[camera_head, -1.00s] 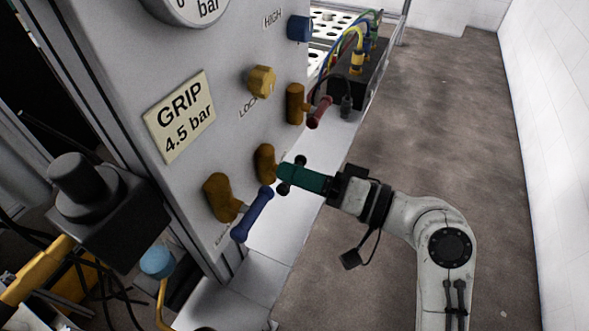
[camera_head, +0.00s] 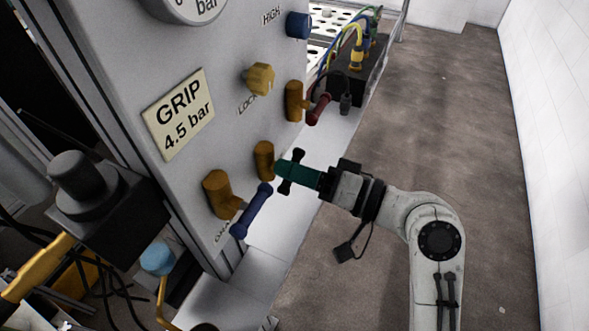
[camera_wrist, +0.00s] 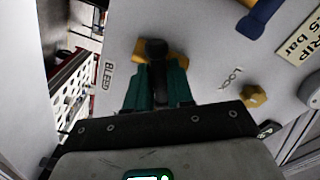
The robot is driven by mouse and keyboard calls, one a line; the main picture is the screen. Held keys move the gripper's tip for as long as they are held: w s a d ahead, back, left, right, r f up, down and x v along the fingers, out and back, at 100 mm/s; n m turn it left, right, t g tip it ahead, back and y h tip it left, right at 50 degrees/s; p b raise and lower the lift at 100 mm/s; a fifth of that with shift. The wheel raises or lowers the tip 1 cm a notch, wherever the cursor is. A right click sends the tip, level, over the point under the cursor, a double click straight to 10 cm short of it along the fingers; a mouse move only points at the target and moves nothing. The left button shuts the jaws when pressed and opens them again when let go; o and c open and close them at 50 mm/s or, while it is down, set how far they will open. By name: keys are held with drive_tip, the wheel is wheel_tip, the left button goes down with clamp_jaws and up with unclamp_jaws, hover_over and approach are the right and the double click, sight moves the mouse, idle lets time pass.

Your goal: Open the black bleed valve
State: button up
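The black bleed valve handle (camera_head: 298,156) is a short bar with rounded ends on a brass body (camera_head: 263,160), low on the grey panel. In the wrist view the handle (camera_wrist: 157,48) stands in front of its brass body, right of the word BLEED. My gripper (camera_head: 282,169) has green fingers, one on each side of the bar. In the wrist view the gripper (camera_wrist: 158,80) appears shut on the handle, whose dark bar fills the gap between the fingers. Both handle ends stick out past the fingers in the head view.
A blue-handled valve (camera_head: 252,210) sits close left of my gripper, and a red-handled valve (camera_head: 318,108) lies above right. A brass lock knob (camera_head: 260,79) and a GRIP plate (camera_head: 180,114) are higher on the panel. Open floor (camera_head: 450,130) lies to the right.

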clamp_jaws()
drive_tip(key=shift+f+b, duration=0.15)
drive_tip(key=shift+b, duration=0.3)
drive_tip(key=shift+a+f+n+b, duration=0.1)
drive_tip(key=shift+n+b, duration=0.6)
drive_tip(key=n+b, duration=0.5)
drive_tip(key=b, duration=0.2)
drive_tip(key=shift+f, duration=0.15)
drive_tip(key=n+b, duration=0.4)
drive_tip(key=b, duration=0.1)
drive_tip(key=shift+n+b, duration=0.35)
drive_tip(key=shift+n, duration=0.05)
drive_tip(key=n+b, duration=0.4)
drive_tip(key=b, duration=0.1)
drive_tip(key=shift+n+b, duration=0.4)
unclamp_jaws()
drive_tip(key=shift+r+n+b, duration=0.2)
drive_tip(key=shift+n+b, duration=0.65)
drive_tip(key=shift+n, duration=0.05)
drive_tip(key=shift+r, duration=0.1)
